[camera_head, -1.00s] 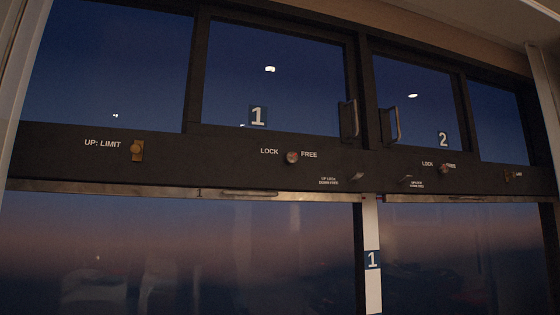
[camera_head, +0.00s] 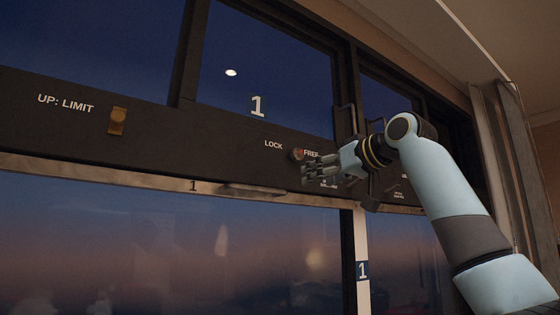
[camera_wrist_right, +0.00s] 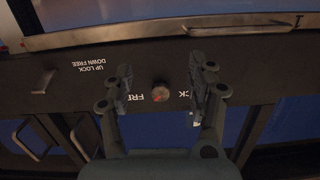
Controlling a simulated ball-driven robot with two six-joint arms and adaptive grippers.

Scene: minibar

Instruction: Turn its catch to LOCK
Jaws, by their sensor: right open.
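The round, reddish-brown catch knob (camera_head: 297,154) sits on the dark rail of window 1, between the labels LOCK (camera_head: 273,144) on its left and FREE (camera_head: 311,153) on its right. Which label it is turned to I cannot tell. My right gripper (camera_head: 309,172) is open and empty just below and right of the knob in the head view, partly covering FREE. In the right wrist view the picture is upside down, and the knob (camera_wrist_right: 160,92) appears between the two spread fingers of the right gripper (camera_wrist_right: 166,74), with no visible contact. My left gripper is not in view.
A brass UP: LIMIT catch (camera_head: 117,121) is farther left on the rail. A metal sash strip (camera_head: 120,176) runs below. A small lever (camera_wrist_right: 42,82) labelled UP LOCK DOWN FREE and dark handles (camera_wrist_right: 80,136) are beside the gripper.

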